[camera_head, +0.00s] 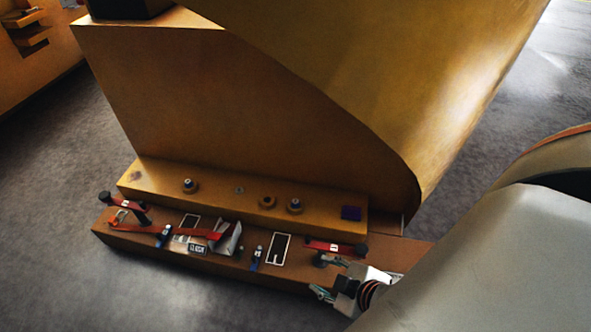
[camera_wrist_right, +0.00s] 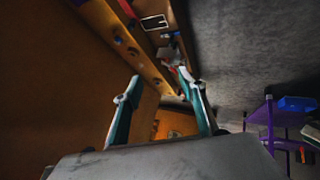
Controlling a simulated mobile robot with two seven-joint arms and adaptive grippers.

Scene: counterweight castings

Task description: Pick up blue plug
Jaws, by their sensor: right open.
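Two small upright blue pieces stand on the lower brown ledge (camera_head: 210,258), one blue piece (camera_head: 163,236) at the left and another blue piece (camera_head: 257,258) near the middle. Two round fittings with bluish tops, a left fitting (camera_head: 189,185) and a right fitting (camera_head: 295,205), sit on the step above. I cannot tell which of these is the blue plug. My right gripper (camera_head: 322,276) is open and appears empty at the right end of the ledge, apart from the blue pieces. Its two teal fingers (camera_wrist_right: 160,80) are spread in the right wrist view. My left gripper is not in view.
Red-handled tools lie on the ledge, one red tool (camera_head: 335,247) close to my right gripper. A large orange casting (camera_head: 230,100) rises behind. A purple stand (camera_wrist_right: 269,125) stands at the right in the wrist view.

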